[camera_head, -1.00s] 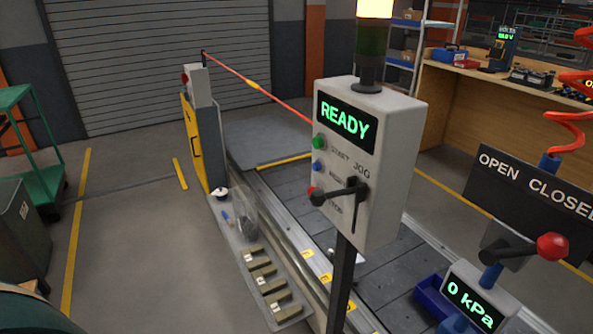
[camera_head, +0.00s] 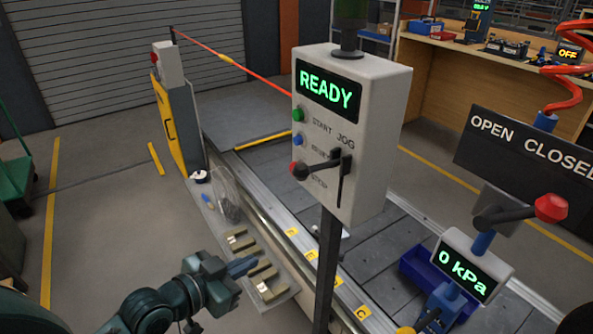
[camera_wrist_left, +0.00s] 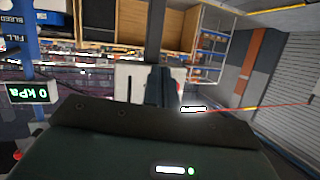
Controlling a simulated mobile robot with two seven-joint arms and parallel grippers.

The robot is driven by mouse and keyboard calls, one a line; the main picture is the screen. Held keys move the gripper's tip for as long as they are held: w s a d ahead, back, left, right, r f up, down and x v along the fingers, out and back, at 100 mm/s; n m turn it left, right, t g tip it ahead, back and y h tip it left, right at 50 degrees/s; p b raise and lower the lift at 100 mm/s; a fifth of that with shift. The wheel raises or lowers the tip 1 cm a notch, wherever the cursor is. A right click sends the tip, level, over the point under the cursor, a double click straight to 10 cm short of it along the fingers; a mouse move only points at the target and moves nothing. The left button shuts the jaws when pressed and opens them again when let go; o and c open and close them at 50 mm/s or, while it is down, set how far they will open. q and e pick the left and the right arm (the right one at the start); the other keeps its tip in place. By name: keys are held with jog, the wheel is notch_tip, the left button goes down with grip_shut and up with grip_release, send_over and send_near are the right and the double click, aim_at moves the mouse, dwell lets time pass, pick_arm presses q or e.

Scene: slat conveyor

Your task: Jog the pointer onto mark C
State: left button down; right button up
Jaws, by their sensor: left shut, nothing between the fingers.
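The control box (camera_head: 375,110) shows READY on its display (camera_head: 328,89). A black JOG lever (camera_head: 321,167) sticks out to the left from its slot, its knob partly covering the red button. My left gripper (camera_head: 258,262) is shut and empty, low and left of the post, below the box. Its shut fingers show in the left wrist view (camera_wrist_left: 157,88). My right gripper is not in view.
A parts tray (camera_head: 285,295) with several blocks lies beneath my left gripper. The box's post (camera_head: 327,260) stands right of it. A valve stand with a 0 kPa display (camera_head: 465,271) and a red-knobbed lever (camera_head: 550,208) is at right.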

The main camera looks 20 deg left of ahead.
pick_arm(q)
notch_tip(320, 180, up, 13)
jog(key=w+m+h+b, duration=0.1)
jog(key=w+m+h, duration=0.2)
jog(key=m, duration=0.1)
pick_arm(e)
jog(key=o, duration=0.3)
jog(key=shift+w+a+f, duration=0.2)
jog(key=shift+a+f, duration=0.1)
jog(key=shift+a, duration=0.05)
pick_arm(q)
jog(key=m+g+h+b, duration=0.1)
jog(key=m+h, duration=0.3)
jog(key=m, duration=0.1)
send_near(297, 164)
notch_tip(297, 164, up, 5)
jog(key=s+d, duration=0.2)
jog(key=d, duration=0.1)
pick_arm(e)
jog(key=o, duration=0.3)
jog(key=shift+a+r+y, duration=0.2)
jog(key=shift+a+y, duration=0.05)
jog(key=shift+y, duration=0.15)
pick_arm(q)
jog(key=shift+w+a+f, duration=0.1)
jog(key=shift+w, duration=0.1)
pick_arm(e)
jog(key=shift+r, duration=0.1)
